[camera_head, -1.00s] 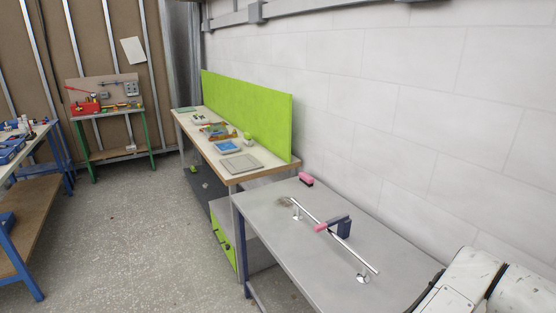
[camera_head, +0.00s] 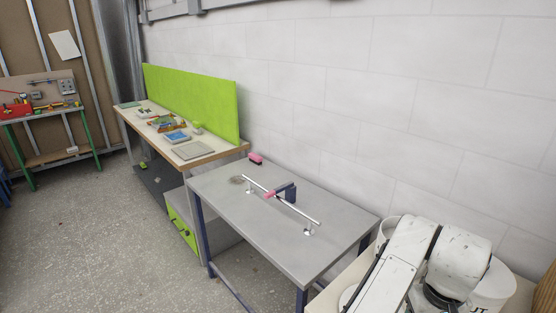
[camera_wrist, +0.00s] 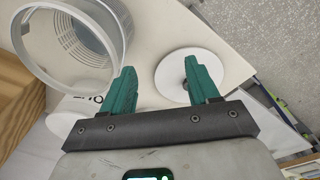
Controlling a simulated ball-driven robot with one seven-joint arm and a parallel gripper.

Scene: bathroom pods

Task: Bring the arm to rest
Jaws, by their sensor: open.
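My gripper (camera_wrist: 164,88) shows in the wrist view with its two green fingers spread apart and nothing between them. Beyond the fingers are a round white disc (camera_wrist: 210,72) and a large open translucent container (camera_wrist: 68,42) on a pale surface. The disc's near edge is partly hidden by the right finger. In the head view my white arm shows at the lower right, and my gripper is not visible there.
White containers (camera_head: 492,287) stand close to my arm. Open floor lies left.

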